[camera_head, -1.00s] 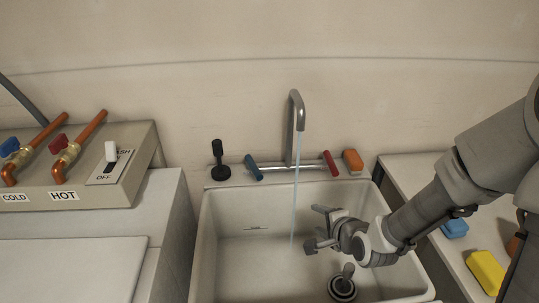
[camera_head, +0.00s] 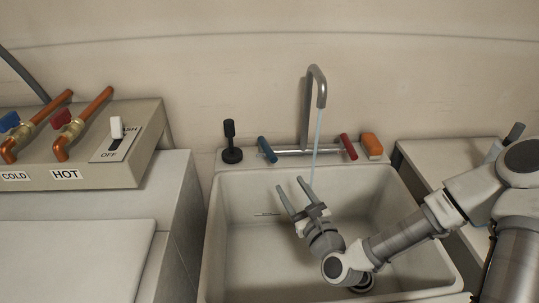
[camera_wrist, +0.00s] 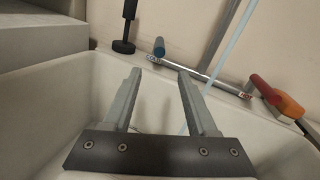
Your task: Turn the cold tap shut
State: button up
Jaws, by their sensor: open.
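The cold tap is the blue lever (camera_head: 267,149) at the left end of the chrome mixer bar (camera_head: 305,151) behind the sink. The blue lever also shows in the wrist view (camera_wrist: 159,47), beyond my fingertips. Water runs as a thin stream from the tall grey spout (camera_head: 317,88) into the sink. My gripper (camera_head: 292,190) is open and empty over the sink, its fingers pointing up toward the mixer bar. It is below and in front of the blue lever, apart from it. The wrist view also shows my open gripper (camera_wrist: 162,78).
The red lever (camera_head: 348,146) and an orange block (camera_head: 371,145) are at the right of the bar. A black plunger-like object (camera_head: 231,143) stands left of the blue lever. The white sink (camera_head: 235,235) surrounds my gripper. A panel (camera_head: 90,175) with COLD and HOT valves stands left.

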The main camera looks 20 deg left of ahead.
aim_at(270, 154)
jog(key=x, duration=1.5)
jog(key=shift+a+b, duration=0.2)
jog(key=shift+b, duration=0.15)
grip_shut()
dwell(0.7)
